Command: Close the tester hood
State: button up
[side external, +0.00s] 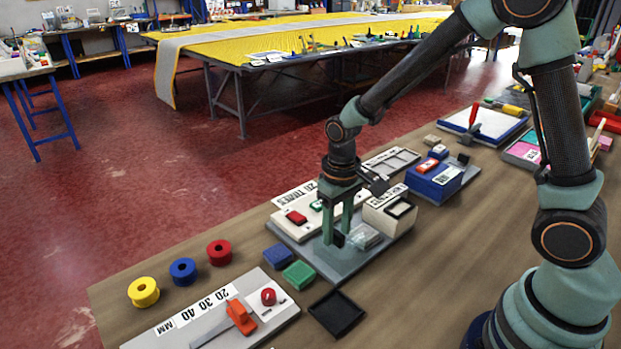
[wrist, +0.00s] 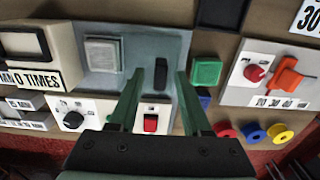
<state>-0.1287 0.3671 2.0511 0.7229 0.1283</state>
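The tester has a grey base plate (side external: 318,262), also in the wrist view (wrist: 125,85). A clear, box-like piece (side external: 365,237), probably the hood, sits on it; it also shows in the wrist view (wrist: 103,53). I cannot tell its exact position or hinge. A small upright black block (side external: 339,240) stands beside it, also in the wrist view (wrist: 161,75). My gripper (side external: 337,235) points down over the plate. In the wrist view its green fingers (wrist: 160,78) are apart, one on each side of the black block, with gaps visible.
A white panel with a red switch (wrist: 151,123) lies behind the plate. A beige display box (side external: 388,214) stands close to the right. Colored rings (side external: 183,271) stand left.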

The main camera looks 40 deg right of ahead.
grip_shut()
dwell(1.2)
